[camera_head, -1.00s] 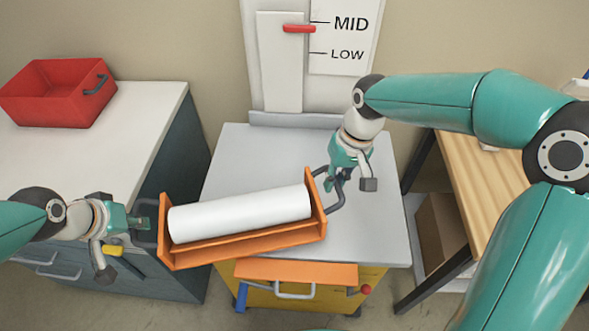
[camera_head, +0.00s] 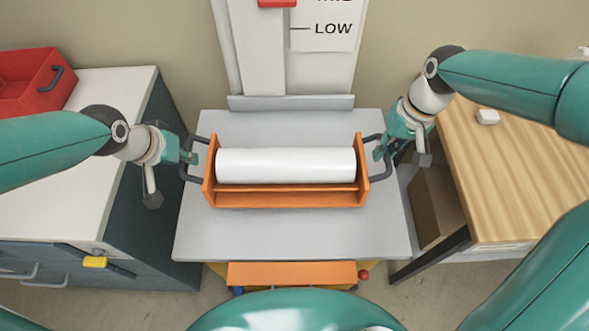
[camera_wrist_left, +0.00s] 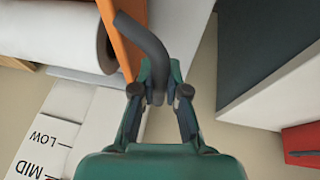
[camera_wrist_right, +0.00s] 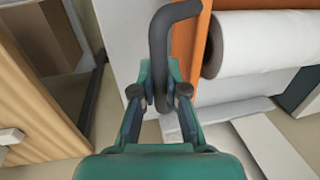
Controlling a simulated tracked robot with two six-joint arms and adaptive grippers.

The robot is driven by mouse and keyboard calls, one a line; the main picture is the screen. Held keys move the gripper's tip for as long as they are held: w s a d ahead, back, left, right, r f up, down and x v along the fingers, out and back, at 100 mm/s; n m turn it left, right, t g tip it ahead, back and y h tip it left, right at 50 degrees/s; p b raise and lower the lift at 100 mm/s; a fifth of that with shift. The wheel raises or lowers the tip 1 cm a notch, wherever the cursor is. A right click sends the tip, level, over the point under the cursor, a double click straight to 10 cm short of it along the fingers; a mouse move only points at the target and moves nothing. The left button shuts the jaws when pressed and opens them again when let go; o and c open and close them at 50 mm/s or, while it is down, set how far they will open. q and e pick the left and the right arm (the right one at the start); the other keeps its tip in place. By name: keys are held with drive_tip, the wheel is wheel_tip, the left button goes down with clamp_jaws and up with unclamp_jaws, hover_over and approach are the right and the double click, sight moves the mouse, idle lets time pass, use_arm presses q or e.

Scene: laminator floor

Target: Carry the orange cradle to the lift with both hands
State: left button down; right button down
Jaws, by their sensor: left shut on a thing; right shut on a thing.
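The orange cradle (camera_head: 288,197) holds a white roll (camera_head: 285,166) and is about level, over the middle of the lift's grey platform (camera_head: 290,235) in the head view. Whether it touches the platform I cannot tell. My left gripper (camera_head: 188,157) is shut on the cradle's left dark handle, which also shows between the fingers in the left wrist view (camera_wrist_left: 158,85). My right gripper (camera_head: 380,152) is shut on the right dark handle, seen between the fingers in the right wrist view (camera_wrist_right: 161,85).
A white-topped cabinet (camera_head: 95,205) with a red bin (camera_head: 35,85) stands at the left. A wooden table (camera_head: 505,175) stands at the right. Behind the platform is a mast with a red pointer (camera_head: 277,2) above the LOW mark. An orange panel (camera_head: 290,273) is at the front.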

use_arm(q)
drive_tip(key=shift+w+d+r, duration=0.1)
drive_tip(key=shift+w+d, duration=0.05)
drive_tip(key=shift+d, duration=0.05)
use_arm(e)
drive_tip(key=shift+w+d, duration=0.15)
drive_tip(key=shift+d, duration=0.3)
drive_tip(key=shift+d+r, duration=0.1)
use_arm(q)
drive_tip(key=shift+d+r+p, duration=0.2)
drive_tip(key=shift+r+p, duration=0.25)
use_arm(e)
drive_tip(key=shift+d+r, duration=0.1)
drive_tip(key=shift+r, duration=0.3)
use_arm(q)
drive_tip(key=shift+f, duration=0.15)
use_arm(e)
drive_tip(key=shift+f, duration=0.15)
